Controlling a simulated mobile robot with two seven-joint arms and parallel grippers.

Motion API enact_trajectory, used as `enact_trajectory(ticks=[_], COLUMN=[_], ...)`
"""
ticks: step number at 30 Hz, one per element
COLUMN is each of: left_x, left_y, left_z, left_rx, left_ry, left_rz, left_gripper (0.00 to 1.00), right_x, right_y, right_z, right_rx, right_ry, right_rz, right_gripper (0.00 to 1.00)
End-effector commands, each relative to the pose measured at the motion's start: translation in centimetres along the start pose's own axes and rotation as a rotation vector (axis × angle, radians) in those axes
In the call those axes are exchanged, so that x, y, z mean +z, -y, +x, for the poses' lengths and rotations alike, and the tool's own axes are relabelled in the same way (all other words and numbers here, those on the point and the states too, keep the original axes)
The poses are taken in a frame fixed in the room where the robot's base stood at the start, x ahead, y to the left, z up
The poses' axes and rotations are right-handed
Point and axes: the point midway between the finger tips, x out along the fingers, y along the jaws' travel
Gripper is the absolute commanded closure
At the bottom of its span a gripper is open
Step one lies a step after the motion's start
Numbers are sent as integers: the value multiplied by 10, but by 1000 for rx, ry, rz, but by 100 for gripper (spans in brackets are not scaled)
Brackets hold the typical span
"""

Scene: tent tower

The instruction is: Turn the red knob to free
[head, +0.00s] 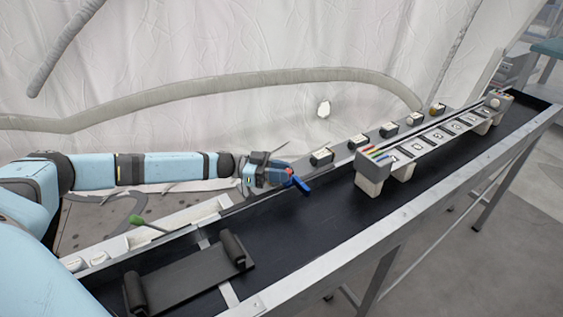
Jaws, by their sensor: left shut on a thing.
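My left gripper (285,175) reaches in from the left along the back rail of the dark trough. It is shut, with a small red part (291,171) showing at its fingertips. This looks like the red knob, mostly hidden by the fingers, so its turned position cannot be read. A bright blue lever-like piece (301,184) sticks out just beyond the fingertips to the right. Whether it joins the red part cannot be told. My right gripper is not in view.
A green-handled lever (147,224) stands at the rail, lower left. A black cradle (190,275) lies in the trough (310,215). Several labelled boxes (358,142) line the back rail. White tent fabric (200,45) hangs behind.

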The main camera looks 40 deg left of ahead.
Motion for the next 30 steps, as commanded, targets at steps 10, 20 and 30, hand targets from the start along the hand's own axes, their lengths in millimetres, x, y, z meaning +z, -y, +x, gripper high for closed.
enact_trajectory(ticks=[10,20,30], left_x=[-2,0,0], left_y=[-6,-5,-5], left_z=[0,1,1], left_rx=[-208,-287,-290], left_ry=[0,0,-1], left_rz=[-4,-2,0], left_gripper=[100,100,100], right_x=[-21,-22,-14], right_y=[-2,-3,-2], right_z=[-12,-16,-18], right_rx=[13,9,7], right_ry=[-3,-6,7], right_rz=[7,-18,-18], right_gripper=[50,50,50])
